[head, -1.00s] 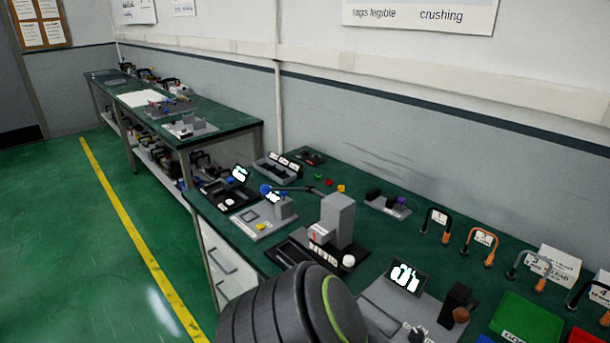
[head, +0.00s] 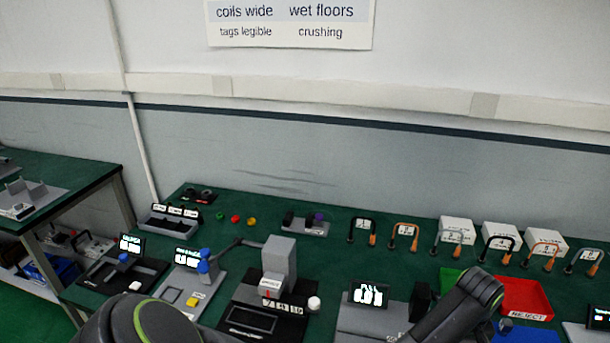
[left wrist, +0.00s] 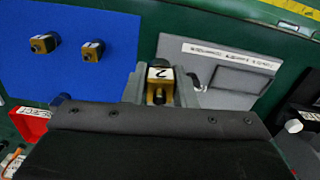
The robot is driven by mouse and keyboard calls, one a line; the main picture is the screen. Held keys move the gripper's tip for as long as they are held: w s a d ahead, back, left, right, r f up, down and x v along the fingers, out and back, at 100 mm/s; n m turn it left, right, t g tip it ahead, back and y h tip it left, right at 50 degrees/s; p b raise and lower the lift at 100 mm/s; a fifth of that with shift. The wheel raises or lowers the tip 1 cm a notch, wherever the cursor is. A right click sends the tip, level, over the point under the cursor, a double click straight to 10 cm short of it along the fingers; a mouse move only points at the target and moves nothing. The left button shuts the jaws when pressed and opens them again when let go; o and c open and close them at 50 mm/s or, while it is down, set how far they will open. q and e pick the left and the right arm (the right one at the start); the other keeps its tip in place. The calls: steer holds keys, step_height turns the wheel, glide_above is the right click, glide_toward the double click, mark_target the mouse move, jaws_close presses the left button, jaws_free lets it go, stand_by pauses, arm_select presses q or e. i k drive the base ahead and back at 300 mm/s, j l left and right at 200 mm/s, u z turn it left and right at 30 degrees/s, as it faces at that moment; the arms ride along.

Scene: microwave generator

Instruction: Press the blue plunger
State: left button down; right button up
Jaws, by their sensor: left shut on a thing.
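The blue plunger (head: 204,262) stands upright on a grey device with a lit display and a yellow button (head: 193,300), left of centre in the head view. No gripper is touching it there. My left gripper (left wrist: 160,90) shows in the left wrist view, shut on a small brass-yellow block (left wrist: 158,74) labelled 2. Its fingertips are outside the head view, where only dark arm links show at the bottom. My right gripper is not in view.
A red tray (head: 525,297) is at the right. Two similar blocks lie on a blue mat (left wrist: 100,20).

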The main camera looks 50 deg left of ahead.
mark_target(205, 253)
steer(key=k+j, duration=0.25)
steer(key=j, duration=0.15)
steer(key=k+j, duration=0.2)
steer(key=j, duration=0.2)
steer(key=k+j, duration=0.25)
steer(key=j, duration=0.2)
steer(key=k+j, duration=0.25)
steer(key=j, duration=0.15)
steer(key=k+j, duration=0.1)
steer(key=j, duration=0.3)
steer(key=k+j, duration=0.1)
steer(key=j, duration=0.65)
steer(key=k+z, duration=0.05)
